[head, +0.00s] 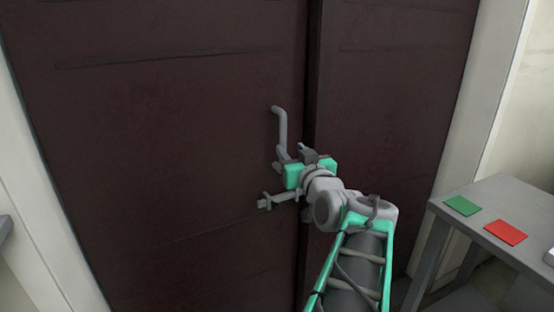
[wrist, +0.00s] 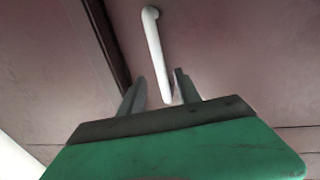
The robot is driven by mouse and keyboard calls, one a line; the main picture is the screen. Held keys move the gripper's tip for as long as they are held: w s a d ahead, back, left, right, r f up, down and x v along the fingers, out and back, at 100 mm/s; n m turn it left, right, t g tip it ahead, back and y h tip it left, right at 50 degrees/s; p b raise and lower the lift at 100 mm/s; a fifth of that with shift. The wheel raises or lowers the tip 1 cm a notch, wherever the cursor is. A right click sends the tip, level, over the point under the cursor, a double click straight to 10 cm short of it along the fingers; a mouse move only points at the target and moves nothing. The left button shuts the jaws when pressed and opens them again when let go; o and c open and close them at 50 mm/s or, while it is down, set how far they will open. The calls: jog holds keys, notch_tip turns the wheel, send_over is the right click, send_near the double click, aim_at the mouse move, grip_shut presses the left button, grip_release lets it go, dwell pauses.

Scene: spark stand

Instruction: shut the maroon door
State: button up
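The maroon door (head: 170,130) fills most of the head view as two leaves, with a dark vertical seam between them. I cannot tell how wide that seam stands open. A grey bent bar handle (head: 281,125) is on the left leaf beside the seam. My gripper (head: 287,153) is at the handle's lower end. In the wrist view, the pale handle (wrist: 155,50) runs down between my two separated fingers (wrist: 158,82), with space visible on both sides. The fingers look open, and contact is not clear.
A grey lever-like fitting (head: 278,199) is below my gripper, close to it. A grey table (head: 480,190) stands at the right, bearing a green card (head: 462,206) and a red card (head: 506,232). Pale door frame posts (head: 480,110) border the door.

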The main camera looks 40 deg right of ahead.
aim_at(284, 142)
jog(key=x, duration=0.7)
jog(key=shift+w+r+b, duration=0.1)
jog(key=shift+w+b, duration=0.05)
jog(key=shift+b, duration=0.25)
jog(key=shift+c, duration=0.6)
grip_shut()
